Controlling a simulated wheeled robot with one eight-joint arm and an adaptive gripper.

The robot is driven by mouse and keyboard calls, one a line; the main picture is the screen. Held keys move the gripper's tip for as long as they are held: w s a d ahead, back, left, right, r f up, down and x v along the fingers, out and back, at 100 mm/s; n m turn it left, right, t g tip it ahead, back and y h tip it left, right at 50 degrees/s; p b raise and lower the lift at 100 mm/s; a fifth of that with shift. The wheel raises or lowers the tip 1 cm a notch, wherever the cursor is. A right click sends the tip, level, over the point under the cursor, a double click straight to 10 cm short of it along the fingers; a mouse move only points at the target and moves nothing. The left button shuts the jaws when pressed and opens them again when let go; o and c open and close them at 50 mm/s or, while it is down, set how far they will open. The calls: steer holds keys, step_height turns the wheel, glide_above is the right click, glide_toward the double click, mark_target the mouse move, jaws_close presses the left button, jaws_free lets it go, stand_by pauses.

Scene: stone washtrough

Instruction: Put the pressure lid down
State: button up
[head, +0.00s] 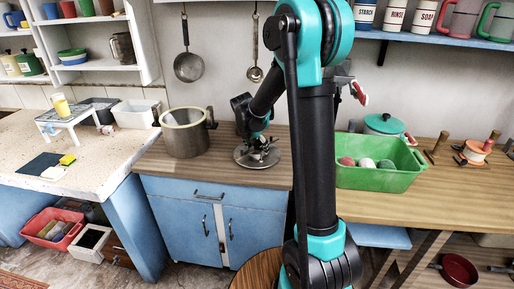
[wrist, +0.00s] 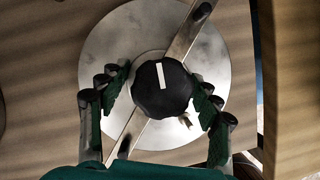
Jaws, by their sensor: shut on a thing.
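The pressure lid (head: 243,158) is a round grey metal disc with a bar across it and a black knob on top. In the head view it is at the wooden counter's surface, right of the pot; I cannot tell whether it touches the wood. My gripper (head: 262,150) is over the lid, shut on its knob. In the wrist view the lid (wrist: 105,50) fills the middle, and the black knob (wrist: 150,98) with a white mark sits between the fingers of my gripper (wrist: 162,92).
A grey metal pot (head: 184,138) with a side handle stands left of the lid. A green bin (head: 380,178) with several round things stands to the right, in front of a teal-lidded pot (head: 384,123). Bare counter (head: 165,165) shows near the front edge.

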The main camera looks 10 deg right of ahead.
steer(key=shift+f, duration=0.1)
steer(key=o, duration=1.8)
steer(key=shift+c, duration=0.2)
steer(key=v, duration=1.1)
steer(key=s+d+f+m+y, duration=0.1)
steer(key=s+f+m, duration=0.3)
steer(key=s+m, duration=0.5)
steer(key=s+d+f+m+y, duration=0.1)
steer(key=s+d+f+m, duration=0.2)
steer(key=s+m, duration=0.6)
steer(key=s+d+f+m, duration=0.2)
steer(key=s+f+m, duration=0.3)
steer(key=s+m, duration=0.4)
steer(key=shift+s+d+f+m+t+y, duration=0.2)
steer(key=shift+d+f+m+t+y, duration=0.1)
steer(key=shift+d+m+t+y, duration=0.15)
